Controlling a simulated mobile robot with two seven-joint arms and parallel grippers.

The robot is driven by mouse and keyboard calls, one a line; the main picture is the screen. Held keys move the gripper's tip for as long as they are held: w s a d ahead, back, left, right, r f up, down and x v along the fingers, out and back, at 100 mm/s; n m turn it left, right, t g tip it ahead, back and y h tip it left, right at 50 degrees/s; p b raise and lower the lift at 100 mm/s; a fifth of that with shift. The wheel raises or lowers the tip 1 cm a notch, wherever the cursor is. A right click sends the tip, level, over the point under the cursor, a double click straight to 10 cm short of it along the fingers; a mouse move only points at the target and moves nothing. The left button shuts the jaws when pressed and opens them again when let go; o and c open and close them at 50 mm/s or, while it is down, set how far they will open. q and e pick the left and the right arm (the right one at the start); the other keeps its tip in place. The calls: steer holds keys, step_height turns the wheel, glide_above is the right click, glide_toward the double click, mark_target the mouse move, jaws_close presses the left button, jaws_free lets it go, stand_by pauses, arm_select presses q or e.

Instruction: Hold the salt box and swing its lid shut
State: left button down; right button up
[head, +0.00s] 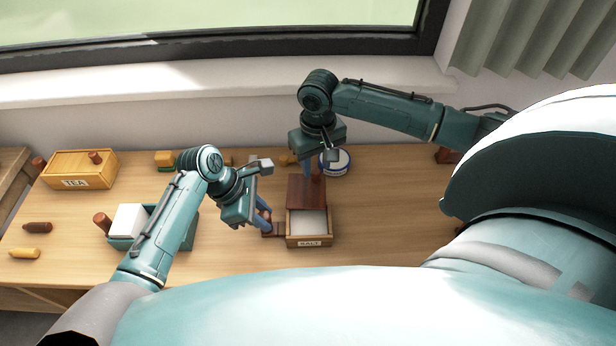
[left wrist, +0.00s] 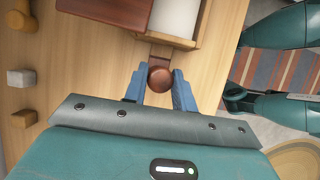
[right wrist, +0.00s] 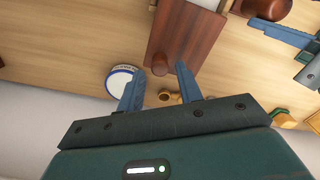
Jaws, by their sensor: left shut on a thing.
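The salt box (head: 309,241) is a wooden box with a SALT label and white contents, standing on the table. Its dark brown lid (head: 307,190) is swung open toward the back. My left gripper (head: 264,222) is shut on the round brown handle (left wrist: 161,77) at the box's left side. My right gripper (head: 312,168) is over the far end of the lid. In the right wrist view its fingers are apart, with the lid's knob (right wrist: 160,64) in line between the fingertips. I cannot tell if they touch it.
A white-and-blue round tin (head: 336,163) stands close behind the lid, beside my right gripper. A TEA box (head: 80,169) and an open teal box (head: 122,243) stand to the left. Small blocks lie along the back.

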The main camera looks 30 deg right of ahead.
steer(key=shift+f, duration=1.05)
steer(key=shift+c, duration=0.4)
steer(key=shift+a, duration=0.1)
steer(key=c, duration=0.7)
steer(key=shift+f, duration=0.1)
steer(key=s+m, duration=0.2)
steer(key=m, duration=0.1)
steer(key=s+m, duration=0.3)
steer(key=shift+s+a+f+m, duration=0.1)
steer(key=shift+s+m, duration=0.2)
steer(key=shift+s+a+m, duration=0.1)
steer(key=shift+s+m, duration=0.25)
steer(key=shift+m, duration=0.35)
steer(key=shift+s, duration=0.1)
